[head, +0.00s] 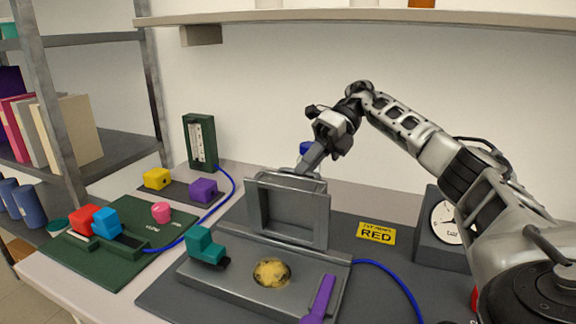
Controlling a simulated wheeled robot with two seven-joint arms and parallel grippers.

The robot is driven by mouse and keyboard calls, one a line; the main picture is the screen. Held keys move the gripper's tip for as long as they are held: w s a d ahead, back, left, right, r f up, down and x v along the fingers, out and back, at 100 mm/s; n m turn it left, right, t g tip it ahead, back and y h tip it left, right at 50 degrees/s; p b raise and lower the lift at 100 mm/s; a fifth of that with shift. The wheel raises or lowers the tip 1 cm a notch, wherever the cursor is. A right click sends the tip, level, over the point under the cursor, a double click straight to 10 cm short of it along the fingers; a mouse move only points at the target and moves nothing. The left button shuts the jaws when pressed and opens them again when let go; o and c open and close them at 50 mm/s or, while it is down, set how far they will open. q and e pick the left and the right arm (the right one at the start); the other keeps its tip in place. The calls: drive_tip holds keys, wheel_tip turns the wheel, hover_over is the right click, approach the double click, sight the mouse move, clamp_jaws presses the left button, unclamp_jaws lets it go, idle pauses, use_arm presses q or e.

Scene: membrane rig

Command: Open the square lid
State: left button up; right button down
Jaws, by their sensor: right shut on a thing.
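The square lid (252,212) is a grey frame that stands raised, close to upright, at the back of the grey rig base (212,268). A round yellowish membrane (271,272) lies uncovered in the base in front of it. My right gripper (309,166) is at the top edge of the lid and is shut on it; its fingertips are partly hidden behind the lid's top. My left gripper is not in view.
A teal clamp (205,245) and a purple lever (320,300) flank the membrane. A green board (100,260) with coloured blocks lies left. A shelf (360,17) hangs above.

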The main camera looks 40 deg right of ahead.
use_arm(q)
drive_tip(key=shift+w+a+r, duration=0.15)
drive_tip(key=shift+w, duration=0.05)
use_arm(e)
drive_tip(key=shift+d+f, duration=0.3)
drive_tip(key=shift+f, duration=0.45)
drive_tip(key=c, duration=1.8)
unclamp_jaws()
drive_tip(key=o, duration=0.3)
drive_tip(key=shift+w+d+f, duration=0.1)
drive_tip(key=shift+d+f, duration=0.05)
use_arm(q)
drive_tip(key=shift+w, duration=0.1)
use_arm(e)
drive_tip(key=shift+o, duration=0.2)
